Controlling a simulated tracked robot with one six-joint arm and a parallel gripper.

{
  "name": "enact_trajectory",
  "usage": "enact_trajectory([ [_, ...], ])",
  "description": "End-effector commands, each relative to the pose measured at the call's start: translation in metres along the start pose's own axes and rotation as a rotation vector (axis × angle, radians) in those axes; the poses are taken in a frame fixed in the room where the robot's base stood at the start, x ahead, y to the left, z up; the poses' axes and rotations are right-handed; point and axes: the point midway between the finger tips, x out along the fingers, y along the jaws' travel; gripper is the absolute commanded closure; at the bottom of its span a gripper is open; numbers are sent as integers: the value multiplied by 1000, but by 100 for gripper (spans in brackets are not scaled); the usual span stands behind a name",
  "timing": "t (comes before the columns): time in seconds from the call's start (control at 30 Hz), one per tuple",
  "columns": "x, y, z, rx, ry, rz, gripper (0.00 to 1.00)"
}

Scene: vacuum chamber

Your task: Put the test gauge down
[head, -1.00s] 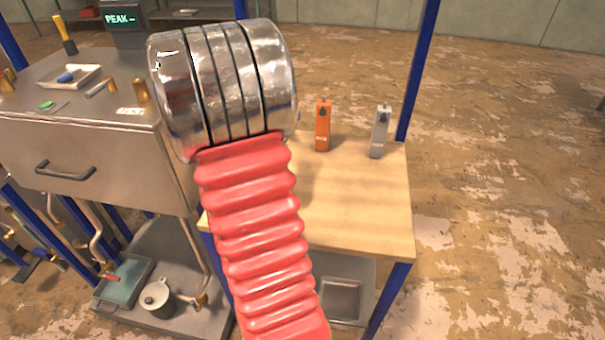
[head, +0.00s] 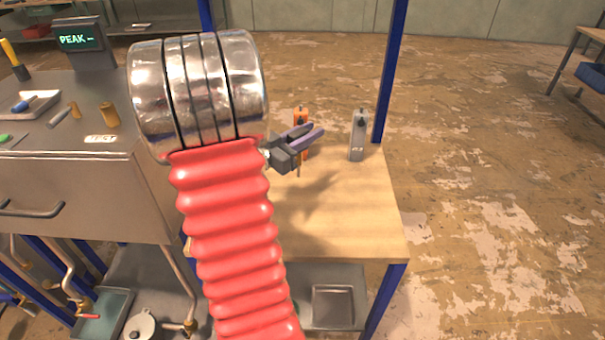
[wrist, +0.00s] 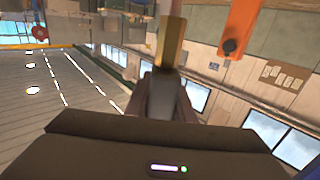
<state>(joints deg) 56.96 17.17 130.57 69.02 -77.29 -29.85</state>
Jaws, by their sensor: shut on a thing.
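My gripper (head: 305,140) reaches out from behind my red arm, over the wooden table top (head: 345,215) and in front of the orange bottle. In the wrist view my gripper (wrist: 168,80) is shut on a brass-coloured, faceted piece (wrist: 171,42), which I take to be the test gauge. Only part of it shows, and no dial face is visible. In the head view a small brownish bit (head: 298,170) hangs below the jaws, above the table. Whether it touches the wood cannot be told.
A steel cabinet (head: 70,170) with brass parts on top is at left. The table's front right is clear.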

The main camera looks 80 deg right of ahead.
Motion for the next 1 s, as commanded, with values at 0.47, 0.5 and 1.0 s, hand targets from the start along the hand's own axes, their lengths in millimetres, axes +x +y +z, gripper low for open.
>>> enact_trajectory([
  [0.47,0,-1,50,-1,0,-1,100],
  [0.5,0,-1,50,0,0,-2,100],
  [1.0,-1,-1,72,-5,-1,-3,100],
])
